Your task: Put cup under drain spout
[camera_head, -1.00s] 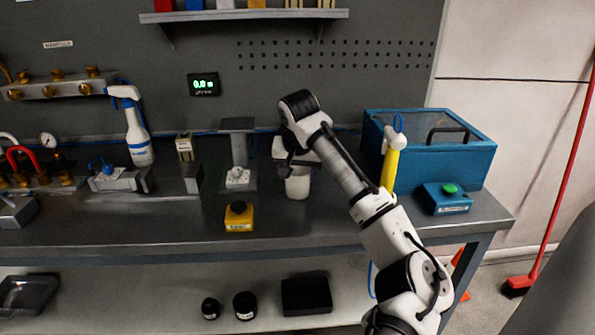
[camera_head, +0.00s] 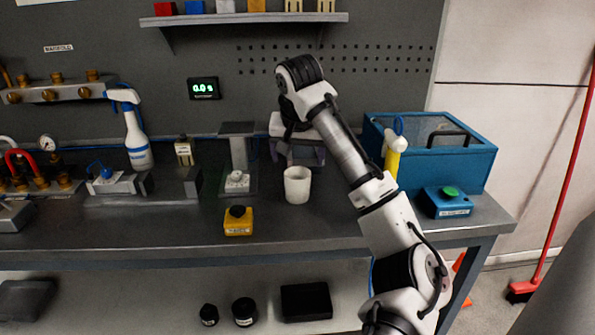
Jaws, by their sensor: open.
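The white cup (camera_head: 297,186) stands upright on the grey bench, its top facing up. My gripper (camera_head: 298,160) is open, just above and behind the cup in this view, and holds nothing. Its fingertips are partly hard to make out against the dark bench. To the left of the cup is a grey stand (camera_head: 238,150) with a flat top plate and a small white fitting (camera_head: 237,181) at its foot. No part is clearly recognisable as a drain spout; a blue-handled valve (camera_head: 105,172) on a grey block sits further left.
A yellow button box (camera_head: 238,222) stands at the bench front, left of the cup. To the right are a yellow bottle (camera_head: 391,163), a blue case (camera_head: 460,155) and a blue box with a green button (camera_head: 447,201). The bench front right of the cup is clear.

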